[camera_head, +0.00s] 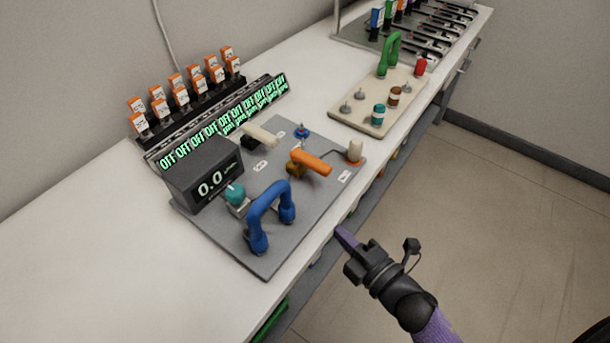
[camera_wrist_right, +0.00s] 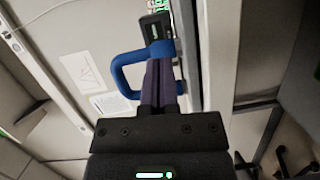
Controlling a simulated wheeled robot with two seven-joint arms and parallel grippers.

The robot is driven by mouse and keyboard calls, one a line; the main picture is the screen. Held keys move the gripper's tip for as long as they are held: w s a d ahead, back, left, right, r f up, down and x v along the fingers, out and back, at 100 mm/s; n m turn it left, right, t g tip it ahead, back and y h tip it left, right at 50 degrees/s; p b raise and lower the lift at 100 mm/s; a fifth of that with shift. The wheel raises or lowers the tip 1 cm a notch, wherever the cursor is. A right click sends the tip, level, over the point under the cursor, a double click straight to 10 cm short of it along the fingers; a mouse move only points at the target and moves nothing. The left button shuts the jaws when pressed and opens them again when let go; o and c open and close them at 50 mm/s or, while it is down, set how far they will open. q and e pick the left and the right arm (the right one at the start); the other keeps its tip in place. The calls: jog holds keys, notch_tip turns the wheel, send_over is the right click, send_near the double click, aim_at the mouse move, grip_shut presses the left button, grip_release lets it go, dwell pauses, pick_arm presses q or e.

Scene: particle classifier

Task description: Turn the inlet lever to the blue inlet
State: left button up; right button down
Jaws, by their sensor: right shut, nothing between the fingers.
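An orange lever (camera_head: 313,162) sits on a brass valve body at the middle of a grey panel (camera_head: 225,238), pointing to the right and slightly down. A cream lever (camera_head: 260,135) lies farther back. I cannot read the labels to tell which is the inlet lever. My right gripper (camera_head: 344,236) is shut and empty, off the front edge of the bench, apart from the levers. Its purple fingers (camera_wrist_right: 160,85) show in the right wrist view.
A blue arched handle (camera_head: 270,207) stands at the panel's front and shows in the right wrist view (camera_wrist_right: 128,73). A display (camera_head: 205,177) reads 0.0. The bench left of the panel is clear.

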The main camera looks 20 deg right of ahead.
aim_at(310, 164)
jog(key=shift+n+y, duration=0.6)
jog(key=shift+n, duration=0.2)
jog(key=x, duration=0.3)
jog(key=r+x, duration=0.1)
jog(key=x, duration=0.2)
jog(key=r+b+x, duration=0.1)
jog(key=x, duration=0.2)
jog(key=shift+w+a, duration=0.3)
jog(key=w+d+b, duration=0.1)
jog(key=w+d, duration=0.1)
jog(key=shift+w+d, duration=0.1)
jog(key=shift+w, duration=0.25)
jog(key=shift+w+d+r, duration=0.1)
jog(key=shift+w+d, duration=0.15)
jog(key=shift+d, duration=0.05)
pick_arm(q)
jog(key=shift+s+a+f, duration=0.2)
jog(key=shift+a+f, duration=0.25)
jog(key=shift+f, duration=0.1)
jog(key=shift+s+a+f, duration=0.2)
jog(key=shift+a+f, duration=0.2)
jog(key=shift+f, duration=0.15)
jog(key=shift+s, duration=0.15)
jog(key=shift+s+d, duration=0.1)
jog(key=shift+s, duration=0.2)
pick_arm(e)
jog(key=shift+d, duration=0.1)
